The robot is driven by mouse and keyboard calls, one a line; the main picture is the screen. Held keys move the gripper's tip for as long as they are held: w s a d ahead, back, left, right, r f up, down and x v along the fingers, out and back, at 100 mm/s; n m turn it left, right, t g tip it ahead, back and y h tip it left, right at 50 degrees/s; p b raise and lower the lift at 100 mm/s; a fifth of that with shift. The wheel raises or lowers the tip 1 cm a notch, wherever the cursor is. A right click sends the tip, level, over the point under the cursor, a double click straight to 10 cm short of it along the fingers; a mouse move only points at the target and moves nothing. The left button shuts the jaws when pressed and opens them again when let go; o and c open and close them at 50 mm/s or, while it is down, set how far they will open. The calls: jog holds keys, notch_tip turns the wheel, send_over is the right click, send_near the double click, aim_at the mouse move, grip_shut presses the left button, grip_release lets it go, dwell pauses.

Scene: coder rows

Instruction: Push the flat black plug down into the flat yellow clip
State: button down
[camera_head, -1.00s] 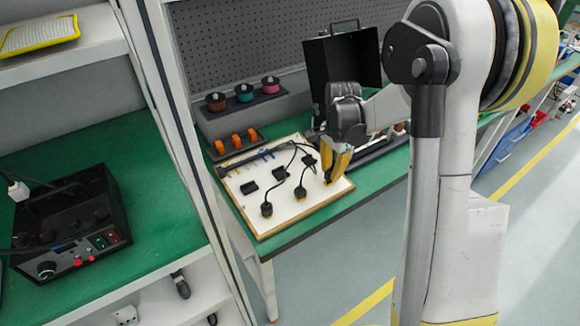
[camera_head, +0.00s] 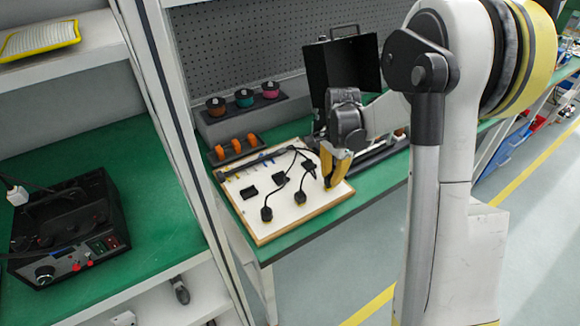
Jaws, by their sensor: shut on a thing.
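The white board (camera_head: 268,228) with wooden edges lies on the green bench and carries several black plugs and cables. My gripper (camera_head: 328,186) has yellow fingers pointing down at the board's right part. Its fingers are closed on a small dark thing, apparently the flat black plug, mostly hidden between them. Thin black cables loop over the board close to the fingers' left side. The flat yellow clip cannot be made out; it is too small or hidden by the fingers. Whether the plug touches it cannot be told.
Black plugs (camera_head: 267,213) and a black block (camera_head: 249,193) sit left of my gripper. Behind are an orange-part rack (camera_head: 236,147), a spool tray (camera_head: 245,101) and an open black case (camera_head: 345,65). The board's front left is clear.

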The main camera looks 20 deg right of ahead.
jog(key=shift+f+b, duration=0.45)
jog(key=shift+f, duration=0.1)
dwell(0.9)
jog(key=c, duration=1.4)
grip_release()
notch_tip(320, 180, up, 12)
jog(key=shift+f, duration=0.1)
jog(key=s+a+r+n+t, duration=0.1)
jog(key=s+a+n+t, duration=0.1)
jog(key=s+a+n, duration=0.2)
jog(key=s+a+r+n+t, duration=0.2)
jog(key=s+a+n, duration=0.2)
jog(key=s, duration=0.5)
jog(key=s+a+r+n+t, duration=0.2)
jog(key=s+a+n+t, duration=0.1)
jog(key=s+n, duration=0.3)
jog(key=shift+s+a+n, duration=0.2)
jog(key=shift+a+n, duration=0.3)
